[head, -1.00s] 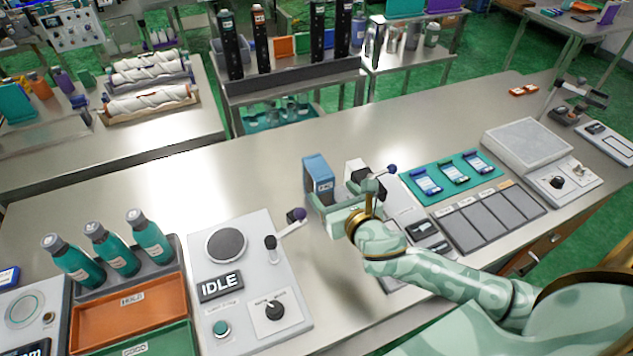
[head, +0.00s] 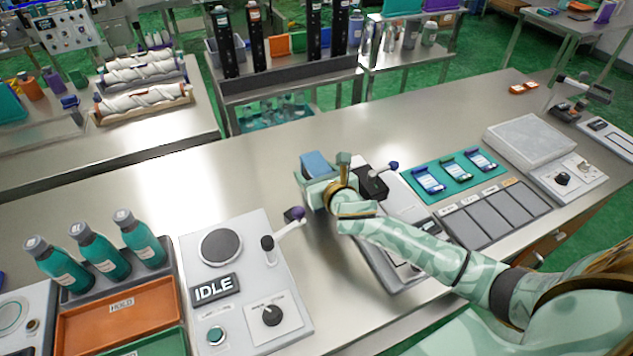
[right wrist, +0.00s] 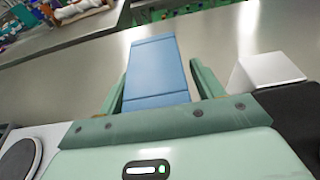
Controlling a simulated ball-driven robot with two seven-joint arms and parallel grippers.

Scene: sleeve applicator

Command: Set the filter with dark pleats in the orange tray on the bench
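A blue box-shaped block (head: 316,165) stands on the bench, mostly hidden by my right gripper (head: 328,178) in the head view. In the right wrist view the blue block (right wrist: 157,72) lies between the two green fingers of the right gripper (right wrist: 158,66). The fingers are apart, with a narrow gap at the block's right side, so it looks open. No pleats show on the block, so I cannot tell whether it is the filter. An orange tray (head: 75,337), marked HOLD, lies at the lower left and looks empty. My left gripper is out of view.
A grey panel reading IDLE (head: 213,288), with a purple-knobbed lever (head: 293,215), lies between gripper and tray. Teal bottles (head: 97,247) stand behind the tray. The bench behind the blue block is clear.

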